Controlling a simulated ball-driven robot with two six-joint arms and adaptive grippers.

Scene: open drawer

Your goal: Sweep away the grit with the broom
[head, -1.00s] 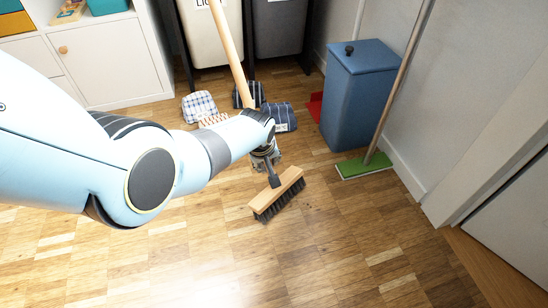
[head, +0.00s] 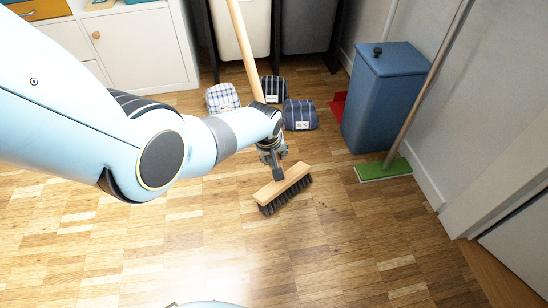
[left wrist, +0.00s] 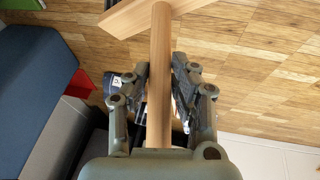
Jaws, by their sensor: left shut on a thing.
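The broom has a light wooden handle (head: 241,40) and a wooden head (head: 283,184) with dark bristles. Its head is down at the floor and the handle leans up toward the back left. My left gripper (head: 270,155) is shut around the handle just above the head. The left wrist view shows the handle (left wrist: 160,50) between both fingers (left wrist: 159,88), with part of the broom head (left wrist: 145,14) beyond. A few dark specks, likely the grit (head: 322,206), lie on the floor just right of the bristles. My right gripper is not in view.
A blue bin (head: 382,100) and a green mop (head: 384,169) stand by the right wall. A red thing (head: 338,106) shows beside the bin. Checked cloth bundles (head: 299,115) lie behind the broom. A white cabinet (head: 150,50) is at the back left. The front floor (head: 330,265) is clear.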

